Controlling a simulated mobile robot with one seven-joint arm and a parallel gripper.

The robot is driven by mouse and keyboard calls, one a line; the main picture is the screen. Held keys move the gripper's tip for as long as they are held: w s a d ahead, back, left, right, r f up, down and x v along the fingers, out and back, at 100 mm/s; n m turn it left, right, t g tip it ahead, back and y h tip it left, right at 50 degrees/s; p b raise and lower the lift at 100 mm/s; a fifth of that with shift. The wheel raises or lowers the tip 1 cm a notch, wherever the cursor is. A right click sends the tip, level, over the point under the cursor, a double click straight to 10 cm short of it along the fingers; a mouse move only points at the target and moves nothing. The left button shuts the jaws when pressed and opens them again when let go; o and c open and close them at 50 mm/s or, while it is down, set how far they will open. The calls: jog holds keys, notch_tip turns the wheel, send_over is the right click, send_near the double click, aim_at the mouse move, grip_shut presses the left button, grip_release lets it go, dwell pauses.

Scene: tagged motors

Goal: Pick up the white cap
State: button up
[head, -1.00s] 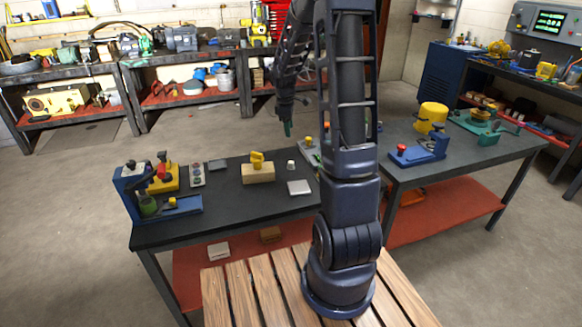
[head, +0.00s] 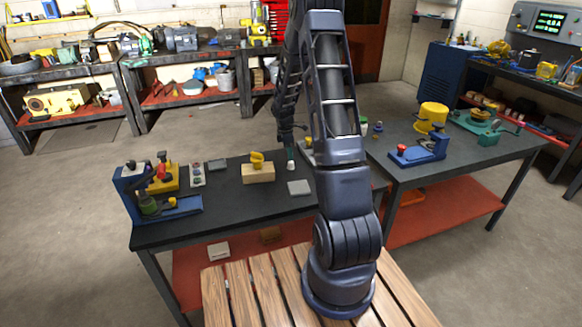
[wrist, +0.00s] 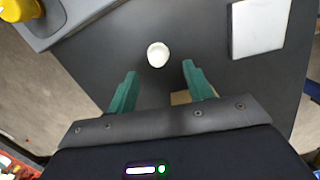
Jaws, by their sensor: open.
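The white cap (wrist: 158,54) stands on the dark tabletop (wrist: 110,50), slightly beyond and between my fingertips in the wrist view. In the head view the cap (head: 291,166) is a small pale shape just under my gripper (head: 290,154). My gripper (wrist: 160,72) has two green fingers, spread apart with nothing between them. The cap looks apart from both fingers. The exact height of the fingertips above the table is hard to tell.
A flat white-grey square (wrist: 258,27) lies right of the cap; it also shows in the head view (head: 299,188). A wooden block with a yellow part (head: 258,173) stands to the left. A blue fixture (head: 150,195) stands farther left.

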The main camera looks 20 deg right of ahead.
aim_at(291, 165)
jog(key=shift+w+d+f, duration=0.1)
jog(key=shift+d+f, duration=0.1)
jog(key=shift+f, duration=1.25)
jog(key=shift+w+d+f, duration=0.1)
jog(key=shift+d+f, duration=0.05)
jog(key=shift+f, duration=1.3)
jog(key=shift+s, duration=0.1)
jog(key=shift+c, duration=0.4)
jog(key=c, duration=1)
